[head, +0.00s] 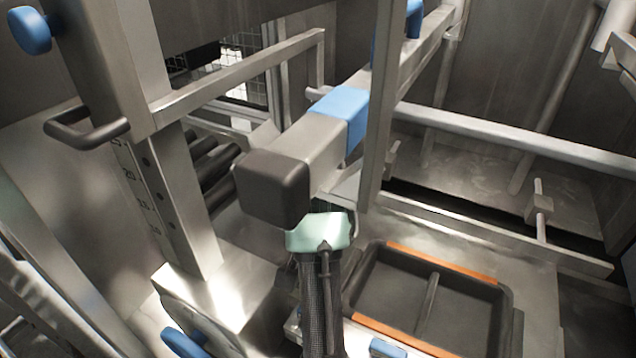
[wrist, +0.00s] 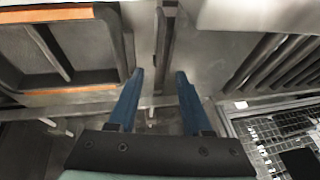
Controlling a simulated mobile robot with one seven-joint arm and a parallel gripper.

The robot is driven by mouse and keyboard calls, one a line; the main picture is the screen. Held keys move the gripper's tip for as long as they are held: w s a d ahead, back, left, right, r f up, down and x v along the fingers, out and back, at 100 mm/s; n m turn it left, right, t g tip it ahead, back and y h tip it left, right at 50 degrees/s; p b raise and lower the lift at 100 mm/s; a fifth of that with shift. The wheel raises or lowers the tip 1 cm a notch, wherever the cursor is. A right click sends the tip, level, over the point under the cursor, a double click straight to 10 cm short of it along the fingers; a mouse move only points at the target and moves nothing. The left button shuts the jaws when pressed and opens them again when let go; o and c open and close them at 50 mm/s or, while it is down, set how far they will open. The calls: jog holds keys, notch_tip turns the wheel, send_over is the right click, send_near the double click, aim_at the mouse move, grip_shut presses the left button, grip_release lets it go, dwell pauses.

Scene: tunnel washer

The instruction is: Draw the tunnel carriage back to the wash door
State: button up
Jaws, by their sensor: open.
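My gripper (wrist: 160,77) is open in the wrist view, with two blue fingers apart and nothing held. A thin upright metal bar (wrist: 161,45) shows just beyond the gap; I cannot tell if it lies between the fingers. In the head view my gripper's mint-green body (head: 318,234) is below a dark end block (head: 272,190), and its fingers are hidden. A dark tray with orange edges (head: 434,255) lies right of the gripper, and also shows upper left in the wrist view (wrist: 75,94). I cannot tell which part is the carriage or the wash door.
A steel beam with a blue band (head: 343,103) runs close above the gripper. A steel post with a scale (head: 178,205) and a dark handle (head: 87,135) stand left. Dark rollers (head: 212,170) lie behind. A long rail (head: 520,142) crosses the right side.

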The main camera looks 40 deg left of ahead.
jog(key=w+a+f+m+b, duration=0.1)
jog(key=f+m, duration=0.3)
jog(key=m, duration=0.8)
jog(key=w+a+f+m+b, duration=0.1)
jog(key=f+m, duration=0.3)
jog(key=m, duration=0.8)
jog(key=w+a+f+m+b, duration=0.1)
jog(key=w+f+m+b, duration=0.1)
jog(key=m, duration=1)
jog(key=shift+b+x, duration=0.45)
jog(key=shift+x, duration=0.5)
jog(key=shift+s, duration=0.2)
